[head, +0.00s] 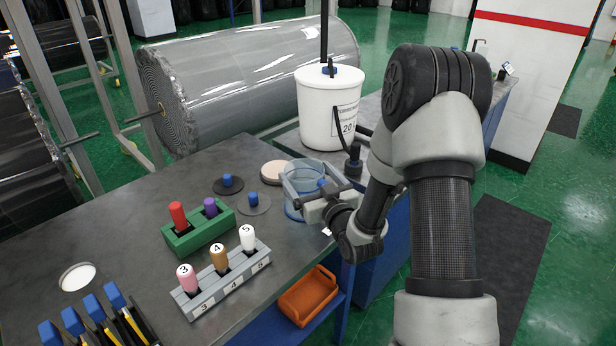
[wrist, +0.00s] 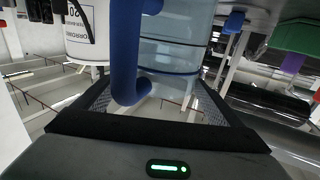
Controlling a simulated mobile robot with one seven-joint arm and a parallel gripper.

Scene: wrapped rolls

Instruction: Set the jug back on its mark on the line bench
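A clear, blue-tinted jug (head: 295,207) with blue trim is upright at the right edge of the dark grey line bench (head: 140,215). My gripper (head: 318,188) is at the jug, coming from the right. In the wrist view, which is upside down, the jug's body (wrist: 178,50) and its thick blue handle (wrist: 126,60) lie ahead, with the handle near the camera. The fingers (wrist: 158,100) are spread, with a gap between them, and are not closed on the handle. The jug's base is out of the wrist view. I cannot tell which spot is its mark.
A white bucket (head: 322,105) stands behind. A green holder (head: 198,236) and a numbered grey rack (head: 226,283) are nearer. A white circle (head: 78,277) is at left.

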